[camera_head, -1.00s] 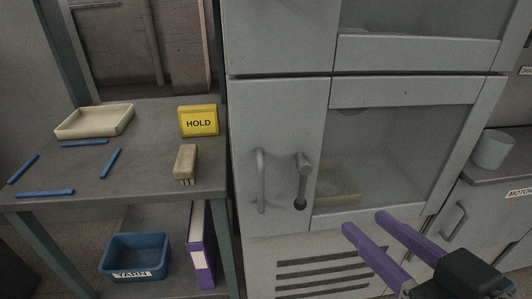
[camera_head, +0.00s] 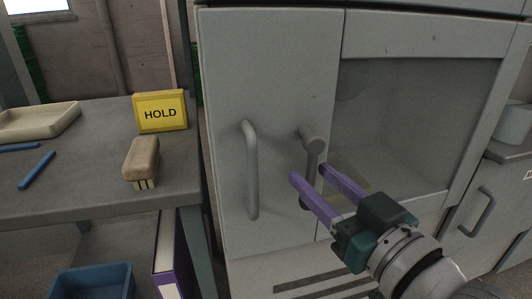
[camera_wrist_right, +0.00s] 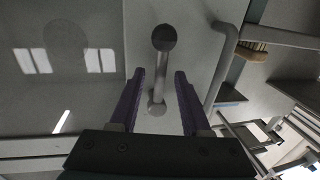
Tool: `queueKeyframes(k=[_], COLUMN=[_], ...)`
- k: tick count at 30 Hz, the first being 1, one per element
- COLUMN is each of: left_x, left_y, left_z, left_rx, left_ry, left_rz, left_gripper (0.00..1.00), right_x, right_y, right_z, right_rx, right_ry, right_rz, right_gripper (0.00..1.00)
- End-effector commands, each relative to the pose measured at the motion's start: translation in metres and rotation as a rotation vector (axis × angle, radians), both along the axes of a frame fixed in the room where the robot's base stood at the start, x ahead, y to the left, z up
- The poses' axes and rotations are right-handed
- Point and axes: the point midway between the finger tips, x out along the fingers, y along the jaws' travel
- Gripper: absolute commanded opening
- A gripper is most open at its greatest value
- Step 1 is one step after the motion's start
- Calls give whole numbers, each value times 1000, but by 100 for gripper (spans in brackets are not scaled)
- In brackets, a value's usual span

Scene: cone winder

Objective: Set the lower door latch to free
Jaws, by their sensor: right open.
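The lower door latch (camera_head: 313,148) is a grey lever on the lower cabinet door (camera_head: 271,50). It hangs down from a round pivot, and its dark knob end is partly hidden behind my fingers. My right gripper (camera_head: 308,172) is open, its purple fingertips at the lever's lower half in the head view. In the right wrist view the lever (camera_wrist_right: 161,70) shows between the lines of the two fingers (camera_wrist_right: 158,72), dark knob at the top. I cannot tell whether the fingers touch it. My left gripper is not in view.
A vertical door handle (camera_head: 251,170) stands just left of the latch. The table (camera_head: 85,205) at left holds a yellow HOLD sign (camera_head: 161,111), a brush (camera_head: 142,160), a cream tray (camera_head: 40,122) and blue sticks. A blue bin (camera_head: 92,282) and purple binder (camera_head: 168,257) are below.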

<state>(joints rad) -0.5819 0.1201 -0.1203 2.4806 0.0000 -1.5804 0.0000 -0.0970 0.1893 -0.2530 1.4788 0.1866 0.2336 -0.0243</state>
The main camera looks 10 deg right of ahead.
Motion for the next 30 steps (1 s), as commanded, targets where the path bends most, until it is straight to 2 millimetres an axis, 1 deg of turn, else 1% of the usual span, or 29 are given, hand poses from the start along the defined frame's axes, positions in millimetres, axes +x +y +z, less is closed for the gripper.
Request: queueKeyframes(k=[1,3,6,14,26,27,30], left_x=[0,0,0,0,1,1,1], left_y=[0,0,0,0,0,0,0], left_z=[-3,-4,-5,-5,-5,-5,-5], left_rx=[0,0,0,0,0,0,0], left_ry=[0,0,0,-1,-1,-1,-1], left_rz=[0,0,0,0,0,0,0], left_gripper=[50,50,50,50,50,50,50], right_x=[7,12,17,17,17,17,17], right_y=[2,3,4,4,4,4,4], right_z=[-1,-1,-1,0,0,0,0], right_rx=[0,0,1,1,0,0,0], right_ry=[-2,0,1,2,2,2,2], right_rz=[0,0,0,0,0,0,0], right_gripper=[47,47,47,47,2,0,0])
